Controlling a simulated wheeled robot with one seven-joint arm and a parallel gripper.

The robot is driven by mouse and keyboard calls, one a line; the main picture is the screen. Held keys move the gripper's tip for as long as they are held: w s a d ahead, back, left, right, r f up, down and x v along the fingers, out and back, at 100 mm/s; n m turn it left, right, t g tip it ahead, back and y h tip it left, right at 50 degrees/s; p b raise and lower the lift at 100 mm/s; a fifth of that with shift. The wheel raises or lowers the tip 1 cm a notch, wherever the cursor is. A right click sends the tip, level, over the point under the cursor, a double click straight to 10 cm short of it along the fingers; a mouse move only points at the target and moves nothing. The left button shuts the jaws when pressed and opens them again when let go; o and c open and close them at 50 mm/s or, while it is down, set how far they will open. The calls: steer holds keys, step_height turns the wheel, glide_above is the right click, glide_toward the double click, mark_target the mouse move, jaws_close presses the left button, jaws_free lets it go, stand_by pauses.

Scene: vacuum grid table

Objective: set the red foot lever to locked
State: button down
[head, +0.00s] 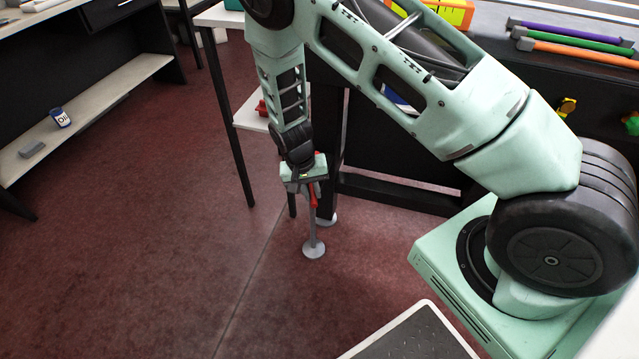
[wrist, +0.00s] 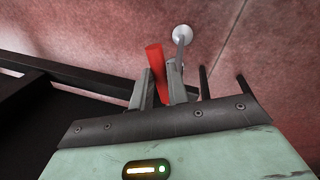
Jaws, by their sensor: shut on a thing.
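The red foot lever (head: 314,196) is at the foot of the table leg in the head view, just below my gripper (head: 307,186). In the wrist view the red lever (wrist: 157,70) stands between the two grey fingers of my gripper (wrist: 161,90), which are shut on it. A grey foot with a round base pad (head: 314,247) stands on the floor below the lever. It also shows in the wrist view as a pale disc on a rod (wrist: 182,33). My gripper hides part of the lever, so its exact setting is hard to tell.
A black table leg (head: 328,150) and a low crossbar (head: 400,190) are close to the right of my gripper. A side table's thin leg (head: 240,165) stands to the left. Red floor (head: 150,240) is clear to the left and front.

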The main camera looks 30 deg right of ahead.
steer(key=shift+w+a+m+g+y+p, duration=0.15)
steer(key=shift+w+a+m+p, duration=0.35)
steer(key=shift+m, duration=0.65)
steer(key=shift+w+a+m+g+y+p, duration=0.15)
steer(key=shift+w+a+m+p, duration=0.35)
steer(key=shift+m, duration=0.65)
steer(key=shift+a, duration=0.1)
steer(key=c, duration=1.3)
jaws_free()
steer(key=shift+c, duration=0.2)
steer(key=shift+r, duration=0.1)
step_height(320, 180, up, 17)
steer(key=w+a+p, duration=0.2)
steer(key=p, duration=0.1)
steer(key=shift+w+a, duration=0.15)
steer(key=shift+w, duration=0.15)
